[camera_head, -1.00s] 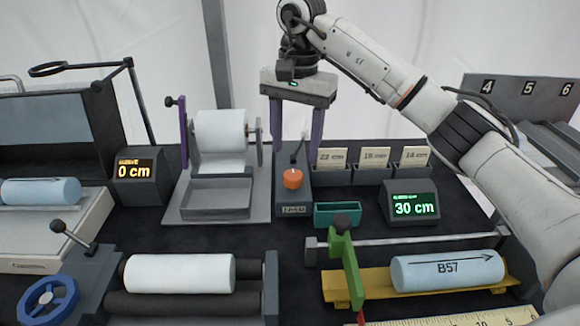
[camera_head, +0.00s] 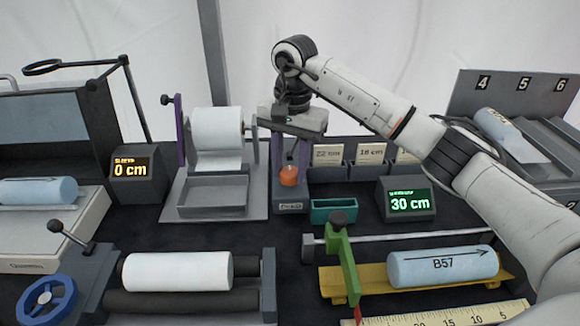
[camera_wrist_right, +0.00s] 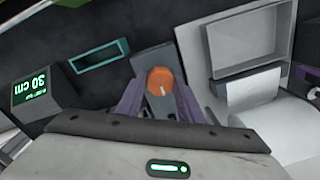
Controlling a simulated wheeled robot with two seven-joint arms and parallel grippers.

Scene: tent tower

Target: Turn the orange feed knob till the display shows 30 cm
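The orange knob (camera_head: 288,176) is on a narrow grey block behind the teal tray. My right gripper (camera_head: 291,165) points down at it, its purple fingers at the knob's sides. In the right wrist view the knob (camera_wrist_right: 160,81) shows a white mark, and the fingers (camera_wrist_right: 160,90) look closed against its sides; the exact contact is partly hidden. The left display (camera_head: 137,170) reads 0 cm in amber. The right display (camera_head: 407,201) reads 30 cm in green; its small label is hard to read. My left gripper is out of view.
A white roll (camera_head: 218,127) stands left of the knob. A teal tray (camera_head: 334,211) sits in front, and card holders (camera_head: 331,168) stand to the right. A blue cylinder marked B57 (camera_head: 441,267) lies on a yellow cradle near a green lever (camera_head: 341,256). A numbered rack (camera_head: 470,92) is at far right.

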